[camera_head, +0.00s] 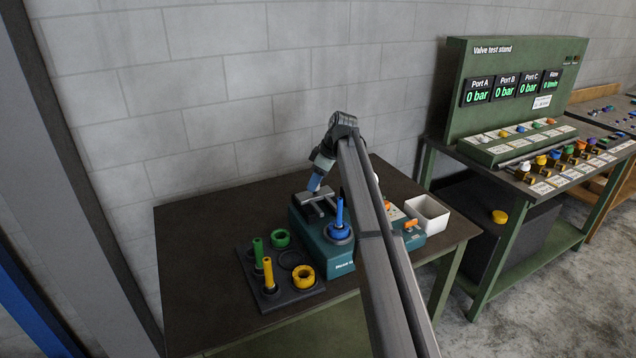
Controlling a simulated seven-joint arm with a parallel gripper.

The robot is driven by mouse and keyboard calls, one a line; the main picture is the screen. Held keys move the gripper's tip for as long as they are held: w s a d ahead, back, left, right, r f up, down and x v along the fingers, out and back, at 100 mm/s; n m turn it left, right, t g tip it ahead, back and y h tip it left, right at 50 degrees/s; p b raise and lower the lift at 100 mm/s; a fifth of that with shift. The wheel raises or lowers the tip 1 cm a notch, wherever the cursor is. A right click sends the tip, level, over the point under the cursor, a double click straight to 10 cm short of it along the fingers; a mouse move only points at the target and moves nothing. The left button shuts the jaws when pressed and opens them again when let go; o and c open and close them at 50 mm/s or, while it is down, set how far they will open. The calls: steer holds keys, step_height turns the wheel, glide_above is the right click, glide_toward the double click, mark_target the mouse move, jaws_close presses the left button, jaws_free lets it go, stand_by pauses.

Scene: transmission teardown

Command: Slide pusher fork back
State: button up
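The teal press-like machine (340,262) stands on the dark table. A grey metal piece with fork-like arms (318,198), which looks like the pusher fork, lies on its top at the back left. A blue shaft (340,212) stands upright in a blue ring (339,232) on the machine, in front of the fork. My gripper (314,188) points down at the back end of the fork, at or just above it. Its fingers are too small to tell whether they are open or shut, or whether they touch the fork. My arm hides part of the machine's right side.
A dark tray (284,298) at the left holds green and yellow posts and rings. A white open bin (428,213) stands at the table's right. The table's left side is clear. A green valve test stand (514,90) is farther right.

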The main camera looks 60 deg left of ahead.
steer(key=o, duration=0.4)
steer(key=shift+a, duration=0.1)
steer(key=v, duration=1.3)
steer(key=shift+r, duration=0.35)
steer(key=shift+w, duration=0.2)
